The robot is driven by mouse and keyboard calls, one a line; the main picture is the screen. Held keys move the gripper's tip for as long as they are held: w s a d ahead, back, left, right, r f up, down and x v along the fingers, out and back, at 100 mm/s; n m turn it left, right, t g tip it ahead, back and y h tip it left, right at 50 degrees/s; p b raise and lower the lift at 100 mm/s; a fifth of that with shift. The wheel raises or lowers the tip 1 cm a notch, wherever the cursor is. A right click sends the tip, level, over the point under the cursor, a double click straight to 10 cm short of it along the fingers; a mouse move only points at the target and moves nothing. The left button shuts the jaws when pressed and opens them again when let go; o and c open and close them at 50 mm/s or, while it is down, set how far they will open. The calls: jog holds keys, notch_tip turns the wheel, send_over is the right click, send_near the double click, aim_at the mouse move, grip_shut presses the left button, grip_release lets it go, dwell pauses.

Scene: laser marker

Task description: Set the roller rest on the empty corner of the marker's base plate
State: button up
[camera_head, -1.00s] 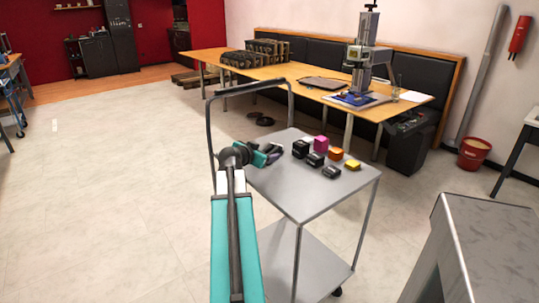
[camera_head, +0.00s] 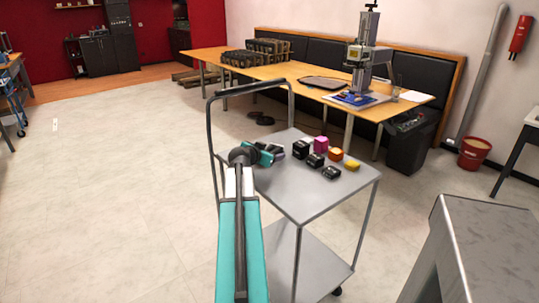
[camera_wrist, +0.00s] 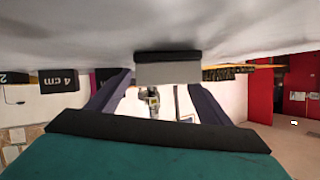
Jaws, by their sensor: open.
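My gripper (camera_head: 272,153) is open and low over the grey cart's top, its jaws toward a dark block (camera_head: 301,149). In the wrist view, which looks upside down, a light grey block with a dark strip (camera_wrist: 168,73) shows between and beyond the two dark fingers (camera_wrist: 168,105). I see no grip on it. I cannot tell for sure whether it is the roller rest.
The cart top (camera_head: 305,205) also holds a pink block (camera_head: 321,143), an orange one (camera_head: 336,154), a yellow one (camera_head: 352,165) and small black blocks. One block marked 4 cm (camera_wrist: 58,79) is beside my gripper. Dark crates (camera_head: 268,48) and a flat tray (camera_head: 323,83) are on the table (camera_head: 290,74).

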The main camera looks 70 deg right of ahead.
jog(key=shift+d+f, duration=0.15)
jog(key=shift+d, duration=0.2)
dwell(0.3)
jog(key=c, duration=1.8)
jog(key=shift+o, duration=0.2)
jog(key=shift+r, duration=1.85)
jog(key=a+b, duration=0.1)
jog(key=a, duration=0.3)
jog(key=s+a+b, duration=0.1)
jog(key=a, duration=0.3)
jog(key=a+b, duration=0.1)
jog(key=a, duration=0.4)
jog(key=shift+s+r, duration=0.3)
jog(key=shift+r, duration=0.1)
jog(key=shift+a+b, duration=0.25)
jog(key=shift+b, duration=0.7)
